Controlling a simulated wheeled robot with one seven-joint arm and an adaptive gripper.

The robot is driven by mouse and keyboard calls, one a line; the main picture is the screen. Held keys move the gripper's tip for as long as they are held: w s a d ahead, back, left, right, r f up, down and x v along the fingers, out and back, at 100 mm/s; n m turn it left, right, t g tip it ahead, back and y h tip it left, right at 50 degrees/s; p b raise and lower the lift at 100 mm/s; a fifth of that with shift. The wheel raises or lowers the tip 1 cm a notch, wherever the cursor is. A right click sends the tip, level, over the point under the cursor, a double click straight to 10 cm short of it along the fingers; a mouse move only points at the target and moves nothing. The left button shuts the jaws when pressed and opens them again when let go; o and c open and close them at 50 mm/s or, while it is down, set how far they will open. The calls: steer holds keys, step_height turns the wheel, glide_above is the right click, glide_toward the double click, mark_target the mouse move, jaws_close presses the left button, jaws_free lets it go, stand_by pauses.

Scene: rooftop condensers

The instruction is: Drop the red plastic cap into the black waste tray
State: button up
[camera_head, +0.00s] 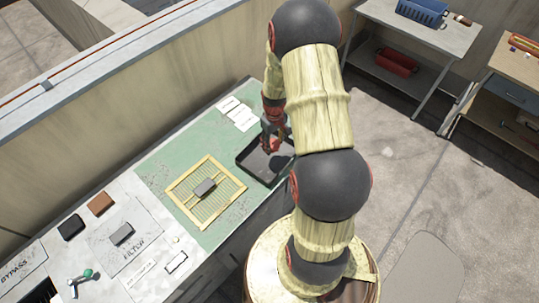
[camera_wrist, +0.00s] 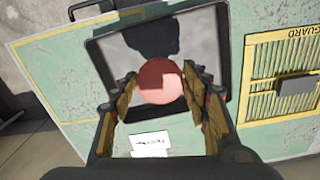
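The red plastic cap (camera_wrist: 160,81) shows as a round red shape in the wrist view, between the fingertips of my gripper (camera_wrist: 160,84). The fingertips appear to touch it on both sides. The black waste tray (camera_wrist: 97,65) lies behind the cap in that view, with a dark shadow in it. In the head view my gripper (camera_head: 272,140) is over the far part of the tray (camera_head: 248,168). My arm hides part of the tray's right side there. The visible tray floor looks empty.
A yellow guard grille (camera_head: 198,207) with a grey block on it lies left of the tray. White labels (camera_head: 236,113) lie behind the tray. A parapet wall (camera_head: 130,120) runs along the bench's far side. A shelf with blue (camera_head: 422,12) and red (camera_head: 396,62) bins stands upper right.

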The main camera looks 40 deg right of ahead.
steer(key=o, duration=0.5)
steer(key=shift+c, duration=0.2)
steer(key=shift+r, duration=0.15)
step_height(320, 180, up, 12)
stand_by(0.5)
